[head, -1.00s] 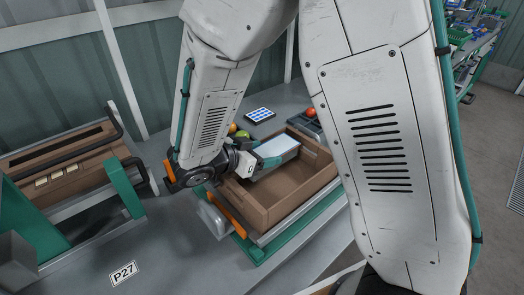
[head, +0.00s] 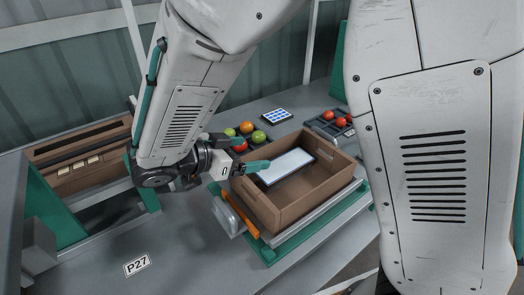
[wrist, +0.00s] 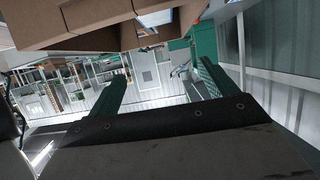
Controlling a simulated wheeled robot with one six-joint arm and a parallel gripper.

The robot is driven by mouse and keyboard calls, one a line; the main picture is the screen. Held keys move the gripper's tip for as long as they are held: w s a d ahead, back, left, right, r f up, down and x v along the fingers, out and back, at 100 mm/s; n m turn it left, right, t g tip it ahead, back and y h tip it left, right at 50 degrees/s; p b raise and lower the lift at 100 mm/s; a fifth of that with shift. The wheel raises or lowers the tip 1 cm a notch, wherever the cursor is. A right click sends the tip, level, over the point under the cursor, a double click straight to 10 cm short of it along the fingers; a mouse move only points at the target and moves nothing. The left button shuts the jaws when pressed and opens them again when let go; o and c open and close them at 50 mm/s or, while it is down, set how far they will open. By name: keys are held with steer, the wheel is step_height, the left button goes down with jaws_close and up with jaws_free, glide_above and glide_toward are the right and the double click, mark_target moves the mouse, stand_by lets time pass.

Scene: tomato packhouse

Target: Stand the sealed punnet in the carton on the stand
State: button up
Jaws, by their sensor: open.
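The sealed punnet (head: 285,165), with a pale flat top film, sits inside the brown carton (head: 290,207), towards its back left. Its top looks level, and its lower sides are mostly hidden. The carton rests on the stand (head: 318,226), which has green and grey edges. My gripper (head: 255,153) is open, with its green fingers apart at the carton's left side, near the punnet. I cannot tell whether a finger touches it. In the wrist view my open fingers (wrist: 162,88) have nothing between them, and the carton (wrist: 90,25) shows at the top.
Green, orange and red tomatoes (head: 247,128) lie behind the carton, and a tray of red tomatoes (head: 335,122) stands at the back right. Another brown box (head: 80,160) stands at left.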

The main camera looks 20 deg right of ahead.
steer(key=shift+s+a+r, duration=0.2)
steer(key=shift+a+r, duration=0.05)
steer(key=shift+a, duration=0.35)
steer(key=s+d+r+n+g+y, duration=0.2)
steer(key=s+d+r+g+y, duration=0.15)
steer(key=d, duration=0.25)
steer(key=s+d+r+n+g+y, duration=0.2)
steer(key=s+d+n, duration=0.15)
steer(key=d, duration=0.25)
steer(key=s+d+r+n+t+y, duration=0.1)
steer(key=s+d+n+y, duration=0.1)
steer(key=s, duration=0.4)
steer(key=s+d+r+n+t+y, duration=0.1)
steer(key=s+r+n+y, duration=0.1)
steer(key=s+n+y, duration=0.3)
steer(key=shift+s+d+n+t, duration=0.35)
steer(key=shift+s+n, duration=0.3)
steer(key=shift+n, duration=0.3)
steer(key=shift+r+y, duration=0.1)
steer(key=shift+y, duration=0.15)
